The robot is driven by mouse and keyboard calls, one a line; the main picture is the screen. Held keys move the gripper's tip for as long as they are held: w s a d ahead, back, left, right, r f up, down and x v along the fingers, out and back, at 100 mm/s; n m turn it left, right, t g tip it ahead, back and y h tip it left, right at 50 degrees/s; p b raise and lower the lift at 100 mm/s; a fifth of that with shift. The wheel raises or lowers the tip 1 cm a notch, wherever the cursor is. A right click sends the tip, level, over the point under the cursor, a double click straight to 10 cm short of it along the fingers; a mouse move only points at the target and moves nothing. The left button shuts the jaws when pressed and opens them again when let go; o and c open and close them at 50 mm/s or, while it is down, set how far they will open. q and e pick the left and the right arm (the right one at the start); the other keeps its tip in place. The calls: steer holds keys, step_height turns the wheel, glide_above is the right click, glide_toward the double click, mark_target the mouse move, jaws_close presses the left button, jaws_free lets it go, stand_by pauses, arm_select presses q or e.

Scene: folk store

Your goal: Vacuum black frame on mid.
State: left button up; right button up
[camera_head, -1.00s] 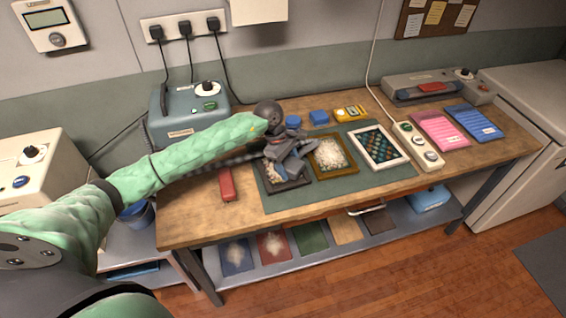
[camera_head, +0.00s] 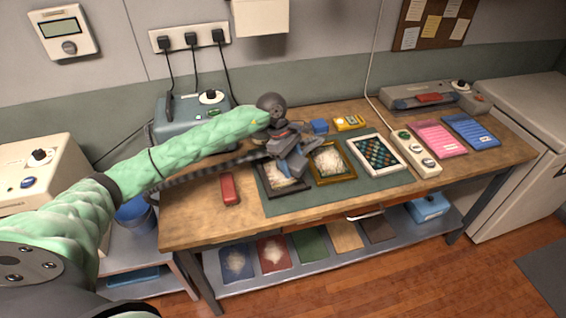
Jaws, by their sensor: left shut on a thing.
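The black frame (camera_head: 290,189) lies at the left of the green mat, with pale stuff inside it. My left gripper (camera_head: 288,157) is over its back part and hides that part. The gripper is shut on a grey tool, seemingly the vacuum nozzle (camera_head: 291,169). A dark ribbed hose (camera_head: 208,169) runs to it from the left, under my arm. My arm hides the unit's lower front. My right gripper is out of view.
On the mat (camera_head: 382,184), a gold frame (camera_head: 335,178) with white fluff and a white frame (camera_head: 379,171) stand right of the black one. A red block (camera_head: 229,188) lies left. A power strip (camera_head: 417,153) and pink (camera_head: 440,138) and blue (camera_head: 471,131) pads are right.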

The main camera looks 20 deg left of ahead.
arm_select(q)
steer(key=shift+r, duration=0.95)
